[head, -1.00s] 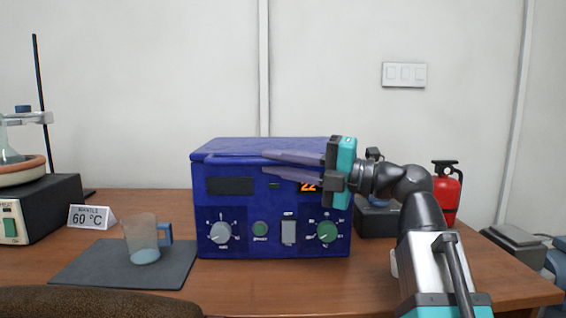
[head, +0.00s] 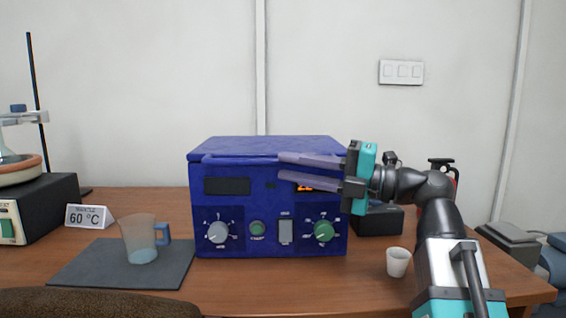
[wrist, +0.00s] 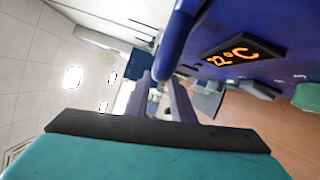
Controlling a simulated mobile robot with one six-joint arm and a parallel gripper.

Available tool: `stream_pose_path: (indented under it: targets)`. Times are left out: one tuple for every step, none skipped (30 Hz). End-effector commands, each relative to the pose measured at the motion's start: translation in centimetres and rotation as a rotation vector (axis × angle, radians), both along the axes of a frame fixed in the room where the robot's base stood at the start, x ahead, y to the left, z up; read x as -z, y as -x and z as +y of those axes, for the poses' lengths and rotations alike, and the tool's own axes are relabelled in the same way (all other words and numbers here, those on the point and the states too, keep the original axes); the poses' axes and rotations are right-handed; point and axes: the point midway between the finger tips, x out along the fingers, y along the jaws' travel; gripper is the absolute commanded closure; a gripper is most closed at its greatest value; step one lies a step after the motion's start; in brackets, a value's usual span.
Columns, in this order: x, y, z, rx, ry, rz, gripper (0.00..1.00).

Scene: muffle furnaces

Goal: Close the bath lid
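The bath is a blue box (head: 267,210) in the middle of the table in the head view, with knobs and an orange display on its front. Its blue lid (head: 250,145) lies about flat over the top; I cannot tell whether a small gap is left. My gripper (head: 281,169) is open, its two fingers apart and empty, in front of the upper right of the bath near the lid's front edge. The fingers partly cover the display. In the wrist view the fingers (wrist: 161,92) show beside the blue front and its display (wrist: 243,50).
A beaker (head: 140,240) stands on a dark mat (head: 75,265) at left, near a "60 °C" sign (head: 89,216) and a heating mantle (head: 45,205). A white cup (head: 398,262) stands right of the bath, close to my arm.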

Motion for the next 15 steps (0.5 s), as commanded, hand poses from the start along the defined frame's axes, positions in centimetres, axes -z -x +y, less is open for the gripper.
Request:
stream_pose_path:
  targets:
    - [0.0,0.2,-0.6,0.002,0.001,0.000,0.78]
    - [0.0,0.3,-1.0,0.003,0.000,0.000,0.78]
    - [0.0,0.4,-1.4,0.002,0.001,0.000,0.78]
    - [0.1,0.5,-1.7,0.002,0.000,0.001,0.78]
    - [0.1,0.5,-2.0,0.002,0.000,0.001,0.78]
    - [0.1,0.6,-2.4,0.002,0.000,0.001,0.78]
    - [0.2,0.7,-2.7,0.002,0.000,0.001,0.78]
    - [0.2,0.8,-3.1,0.002,0.000,0.001,0.78]
    - [0.2,0.9,-3.5,0.003,0.000,0.000,0.78]
    - [0.3,1.0,-3.8,0.002,0.001,0.000,0.78]
    - [0.3,1.1,-4.1,0.001,0.001,0.000,0.78]
    - [0.3,1.2,-4.5,0.002,0.001,0.000,0.78]
    - [0.3,1.3,-4.9,0.003,0.000,0.000,0.78]
    - [0.4,1.4,-5.2,0.003,0.000,0.000,0.78]
    - [0.4,1.5,-5.5,0.002,0.002,0.000,0.78]
